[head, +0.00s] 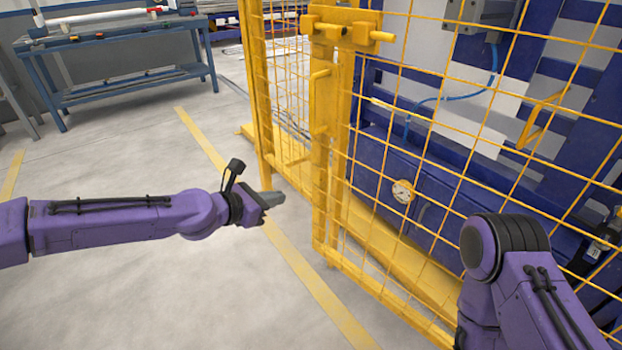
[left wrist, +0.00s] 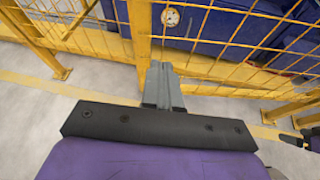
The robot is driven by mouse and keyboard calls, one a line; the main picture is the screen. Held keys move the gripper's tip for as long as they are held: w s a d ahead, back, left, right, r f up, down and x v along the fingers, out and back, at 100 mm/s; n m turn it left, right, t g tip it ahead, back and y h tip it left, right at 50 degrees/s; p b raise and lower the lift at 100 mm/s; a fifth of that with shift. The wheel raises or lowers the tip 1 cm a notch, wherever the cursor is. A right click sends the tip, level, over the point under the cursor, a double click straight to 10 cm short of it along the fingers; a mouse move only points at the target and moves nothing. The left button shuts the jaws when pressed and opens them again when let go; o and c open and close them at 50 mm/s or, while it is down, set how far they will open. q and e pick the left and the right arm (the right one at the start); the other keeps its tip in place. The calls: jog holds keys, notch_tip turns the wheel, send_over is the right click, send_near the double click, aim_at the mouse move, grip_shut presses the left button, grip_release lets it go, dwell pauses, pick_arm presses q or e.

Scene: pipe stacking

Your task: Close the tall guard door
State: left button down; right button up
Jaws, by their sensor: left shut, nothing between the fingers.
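The tall guard door is a yellow frame with wire mesh (head: 330,215). Its upright carries a yellow handle (head: 319,100), with a latch block and bolt (head: 345,27) at the top. I cannot tell how far the door stands from its closed position. My left gripper (head: 274,199) is shut and empty, low and just left of the upright. In the left wrist view its fingers (left wrist: 161,85) point at a yellow upright (left wrist: 141,40); contact cannot be told. My right arm shows at the lower right; what looks like its gripper (left wrist: 291,139) is at the right edge of the left wrist view, jaws unclear.
Behind the mesh stands a blue machine with a round gauge (head: 402,191). A blue workbench (head: 120,42) is at the back left. Yellow lines (head: 310,285) mark the grey floor, which is clear around my left arm.

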pick_arm(q)
jog(key=n+h, duration=0.1)
send_near(319, 162)
jog(key=shift+t, duration=0.4)
jog(key=b+x, duration=0.1)
jog(key=x, duration=0.1)
jog(key=b+x, duration=0.1)
jog(key=f+x, duration=0.1)
jog(key=x, duration=0.1)
jog(key=shift+s+d+b, duration=0.1)
jog(key=shift+d+b, duration=0.15)
jog(key=shift+b, duration=0.15)
jog(key=shift+w+d, duration=0.35)
jog(key=shift+w, duration=0.05)
